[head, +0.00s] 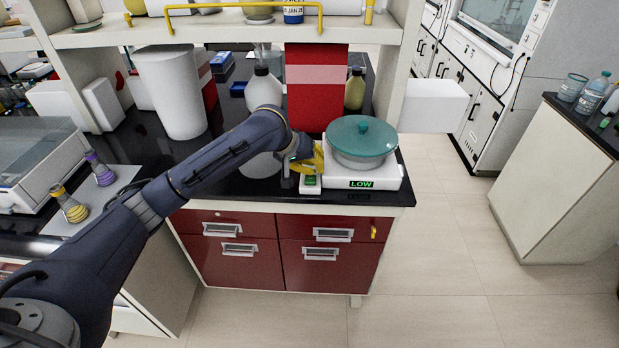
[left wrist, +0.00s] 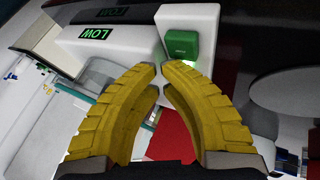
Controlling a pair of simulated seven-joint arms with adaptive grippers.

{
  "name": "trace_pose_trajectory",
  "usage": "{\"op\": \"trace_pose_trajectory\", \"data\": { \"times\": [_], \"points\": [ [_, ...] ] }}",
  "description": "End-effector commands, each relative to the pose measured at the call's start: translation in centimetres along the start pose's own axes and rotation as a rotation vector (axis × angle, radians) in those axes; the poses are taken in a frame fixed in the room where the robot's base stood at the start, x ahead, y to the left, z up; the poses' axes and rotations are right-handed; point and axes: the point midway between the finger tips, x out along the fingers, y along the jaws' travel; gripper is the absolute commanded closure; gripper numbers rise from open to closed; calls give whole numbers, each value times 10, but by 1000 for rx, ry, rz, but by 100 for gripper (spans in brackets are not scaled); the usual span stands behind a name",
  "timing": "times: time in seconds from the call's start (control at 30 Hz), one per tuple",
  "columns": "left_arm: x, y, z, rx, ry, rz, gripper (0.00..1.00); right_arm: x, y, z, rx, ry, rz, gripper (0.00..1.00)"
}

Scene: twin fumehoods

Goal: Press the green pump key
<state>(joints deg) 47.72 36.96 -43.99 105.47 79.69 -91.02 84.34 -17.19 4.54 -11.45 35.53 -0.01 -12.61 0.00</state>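The green pump key (head: 311,181) sits on a small white block at the left front of a white device (head: 375,184) whose display reads LOW. In the left wrist view the green key (left wrist: 181,45) is just beyond the fingertips, and the LOW display (left wrist: 95,33) is at upper left. My left gripper (left wrist: 160,78) has yellow fingers with tips close together and a narrow gap between them. In the head view my left gripper (head: 306,160) is above and behind the key. I cannot tell whether it touches the key. My right gripper is not in view.
A teal-lidded vessel (head: 362,137) sits on the device. A red box (head: 316,95), a white bottle (head: 263,88) and a white cylinder (head: 171,92) stand behind on the black bench (head: 230,190). A shelf with a yellow rail (head: 245,5) hangs above. Floor is clear at right.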

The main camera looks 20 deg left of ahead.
Motion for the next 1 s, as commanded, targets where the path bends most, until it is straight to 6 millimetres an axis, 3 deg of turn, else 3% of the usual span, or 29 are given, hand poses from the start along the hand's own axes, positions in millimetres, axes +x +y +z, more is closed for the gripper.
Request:
{"op": "trace_pose_trajectory", "data": {
  "times": [0.6,1.0],
  "points": [
    [-40,21,-22,1,2,0,100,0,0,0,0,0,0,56],
    [-46,24,-25,0,1,0,100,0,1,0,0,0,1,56]
  ]
}}
